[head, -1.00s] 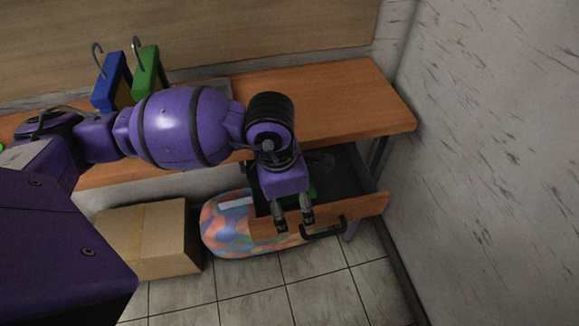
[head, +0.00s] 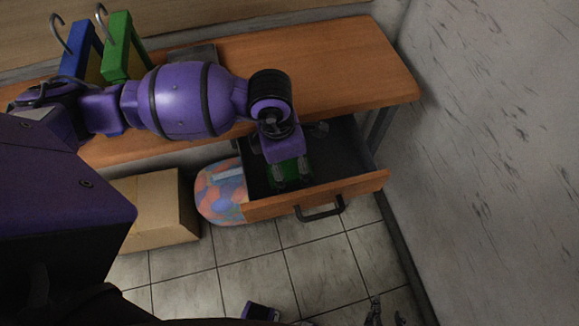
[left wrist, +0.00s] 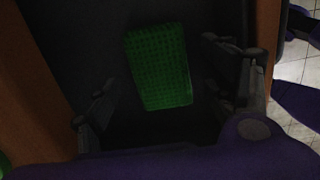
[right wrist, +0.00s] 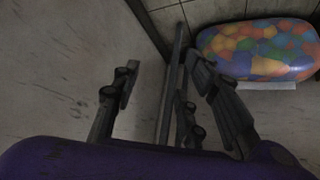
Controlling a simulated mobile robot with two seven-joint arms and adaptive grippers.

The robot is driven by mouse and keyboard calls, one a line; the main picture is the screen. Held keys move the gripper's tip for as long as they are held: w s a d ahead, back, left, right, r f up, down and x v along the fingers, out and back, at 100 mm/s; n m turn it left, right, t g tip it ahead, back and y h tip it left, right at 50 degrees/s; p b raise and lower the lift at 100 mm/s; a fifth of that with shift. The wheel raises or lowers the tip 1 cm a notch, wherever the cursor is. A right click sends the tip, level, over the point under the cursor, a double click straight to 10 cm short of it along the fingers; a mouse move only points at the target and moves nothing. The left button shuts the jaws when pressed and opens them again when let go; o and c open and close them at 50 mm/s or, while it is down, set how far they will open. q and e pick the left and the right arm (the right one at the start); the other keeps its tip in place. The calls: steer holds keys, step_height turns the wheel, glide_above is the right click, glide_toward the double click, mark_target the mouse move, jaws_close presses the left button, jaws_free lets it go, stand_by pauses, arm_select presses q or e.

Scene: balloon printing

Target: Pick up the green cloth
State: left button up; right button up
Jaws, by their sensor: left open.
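The green cloth (left wrist: 160,66) lies on the dark floor of the open drawer (head: 345,150). In the left wrist view it is a textured green rectangle, between the two fingers in the picture and touched by neither. In the head view only green parts of it (head: 285,173) show, largely covered by my left gripper. My left gripper (head: 292,180) points down into the drawer over the cloth, its fingers apart and empty. My right gripper (right wrist: 163,82) is open and empty, away from the cloth; its fingers show at the bottom right of the head view (head: 375,311).
The drawer's wooden front (head: 352,192) with its black handle (head: 321,213) and its side walls surround the cloth. The wooden worktop (head: 340,65) is above it. A balloon-patterned object (head: 218,192) and a cardboard box (head: 157,207) stand to the left. A wall rises at right.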

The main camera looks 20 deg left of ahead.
arm_select(q)
steer(key=shift+d+f, duration=0.1)
steer(key=shift+f, duration=0.5)
steer(key=c, duration=1.2)
steer(key=shift+o, duration=0.2)
arm_select(e)
steer(key=shift+w+a, duration=0.1)
steer(key=shift+w, duration=0.2)
